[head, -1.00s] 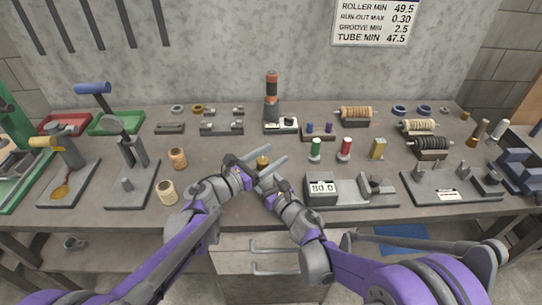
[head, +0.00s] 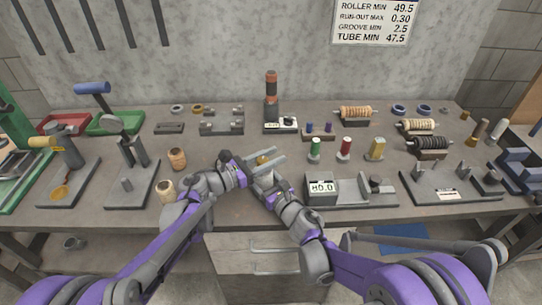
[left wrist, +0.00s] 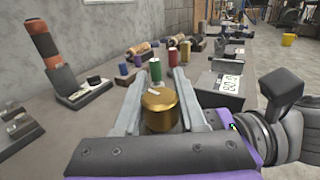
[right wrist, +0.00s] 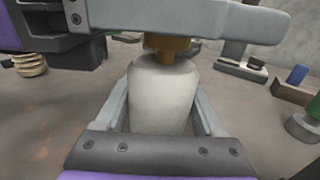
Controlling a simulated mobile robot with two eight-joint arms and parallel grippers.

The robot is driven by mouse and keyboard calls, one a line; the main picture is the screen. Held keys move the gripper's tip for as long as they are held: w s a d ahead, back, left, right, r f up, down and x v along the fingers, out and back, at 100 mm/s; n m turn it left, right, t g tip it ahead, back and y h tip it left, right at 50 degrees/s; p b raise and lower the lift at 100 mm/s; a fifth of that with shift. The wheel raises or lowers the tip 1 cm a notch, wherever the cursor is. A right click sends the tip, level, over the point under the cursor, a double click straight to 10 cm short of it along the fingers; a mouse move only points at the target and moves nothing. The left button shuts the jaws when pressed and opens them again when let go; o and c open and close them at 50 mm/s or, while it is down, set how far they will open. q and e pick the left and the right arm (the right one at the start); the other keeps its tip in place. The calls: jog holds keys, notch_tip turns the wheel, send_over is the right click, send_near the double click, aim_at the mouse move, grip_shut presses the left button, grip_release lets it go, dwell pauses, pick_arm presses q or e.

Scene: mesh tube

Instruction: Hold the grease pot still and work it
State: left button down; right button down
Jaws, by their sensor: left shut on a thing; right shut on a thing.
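The grease pot has a pale, off-white body (right wrist: 162,95) and a brass-coloured cap (left wrist: 160,110) with a small white mark on top. My right gripper (right wrist: 163,110) is shut around the pale body. My left gripper (left wrist: 158,90) is shut on the brass cap, one finger on each side. In the right wrist view a left finger crosses above the body, in front of the brass part. In the head view the cap (head: 263,160) shows between the left fingers, over the front middle of the bench; the hands largely hide the body.
On the grey bench (head: 240,215), a gauge block reading 80.0 (head: 322,188) stands close right of my right gripper. Two tan spools (head: 177,158) stand to the left. Green (head: 315,150) and red (head: 345,148) spools and an orange-and-black tube (head: 271,87) stand behind.

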pick_arm(q)
jog(key=shift+s+d+m+g+h, duration=0.15)
jog(key=shift+s+m+g, duration=0.3)
jog(key=shift+m+g, duration=1.75)
jog(key=shift+s+a+m+g+h, duration=0.1)
jog(key=shift+s+m+g+h, duration=0.25)
jog(key=shift+m+g, duration=1.9)
jog(key=shift+s+d+m+g+h, duration=0.1)
jog(key=shift+s+m+g, duration=0.6)
jog(key=shift+g, duration=2.85)
jog(key=shift+w+m, duration=0.1)
jog(key=shift+m, duration=0.15)
jog(key=shift+c, duration=2.3)
grip_release()
notch_tip(320, 180, up, 10)
